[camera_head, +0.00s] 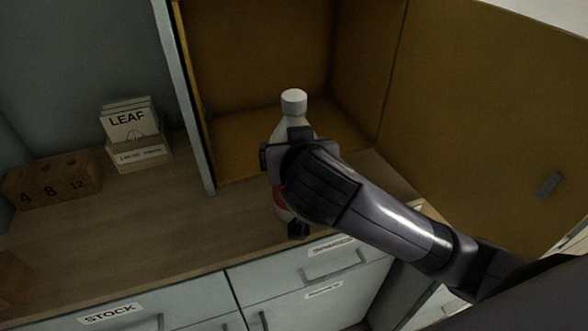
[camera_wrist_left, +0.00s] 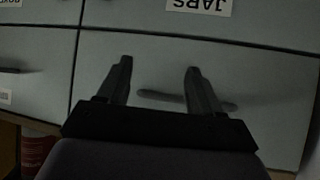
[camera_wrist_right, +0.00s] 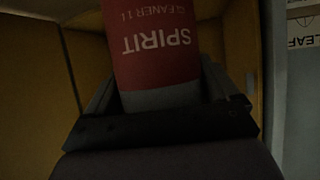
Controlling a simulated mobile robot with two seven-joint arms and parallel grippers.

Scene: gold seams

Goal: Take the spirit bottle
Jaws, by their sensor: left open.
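The spirit bottle (camera_head: 294,102) has a white cap, a pale body and a red label. In the right wrist view its red label (camera_wrist_right: 155,45) reads "SPIRIT" upside down. My right gripper (camera_wrist_right: 158,95) has a finger on each side of the bottle, close against it, and looks shut on it. In the head view my right arm covers much of the bottle; whether its base touches the counter cannot be told. My left gripper (camera_wrist_left: 158,80) is open and empty, facing a grey drawer front; it is not seen in the head view.
An open ochre-lined cabinet (camera_head: 260,60) is behind the bottle, its door (camera_head: 480,110) swung out right. The wooden counter (camera_head: 150,215) is clear in the middle. A "LEAF" card box (camera_head: 140,155) and a numbered wooden block (camera_head: 55,180) stand left. Drawers (camera_head: 320,265) lie below.

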